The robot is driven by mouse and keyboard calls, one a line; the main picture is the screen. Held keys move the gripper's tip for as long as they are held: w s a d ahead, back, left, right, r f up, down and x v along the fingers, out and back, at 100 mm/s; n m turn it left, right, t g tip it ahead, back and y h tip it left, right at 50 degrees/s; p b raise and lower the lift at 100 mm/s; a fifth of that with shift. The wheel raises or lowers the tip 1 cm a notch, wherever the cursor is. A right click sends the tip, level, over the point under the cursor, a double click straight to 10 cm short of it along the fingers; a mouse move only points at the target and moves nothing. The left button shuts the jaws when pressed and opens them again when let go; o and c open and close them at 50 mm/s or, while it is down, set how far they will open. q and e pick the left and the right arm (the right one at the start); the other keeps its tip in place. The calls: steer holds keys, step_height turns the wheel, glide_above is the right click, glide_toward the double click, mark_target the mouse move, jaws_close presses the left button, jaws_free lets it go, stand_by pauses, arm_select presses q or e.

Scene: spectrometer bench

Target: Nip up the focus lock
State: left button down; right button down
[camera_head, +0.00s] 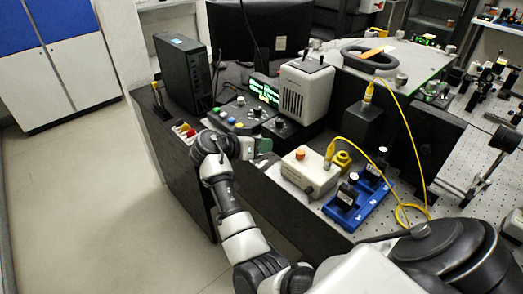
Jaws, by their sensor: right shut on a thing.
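My right arm reaches up from the bottom of the head view to the front edge of the bench. Its gripper (262,146) is at the control panel's near edge, left of the cream box with the orange button. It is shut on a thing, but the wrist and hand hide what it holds. A small green patch shows by the fingertips. I cannot pick out the focus lock for certain; it may be behind the hand. My left gripper is not in view.
The control panel (243,115) has coloured buttons. The cream box (309,171) and a blue rack (357,204) stand to the right, with a yellow cable (405,128) looping past them. A black computer (183,73) stands at the back left. The floor at left is clear.

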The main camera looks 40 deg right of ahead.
stand_by(0.6)
steer(key=c, duration=1.4)
jaws_free()
steer(key=shift+d+m, duration=0.15)
steer(key=shift+m, duration=0.15)
steer(key=shift+o, duration=0.2)
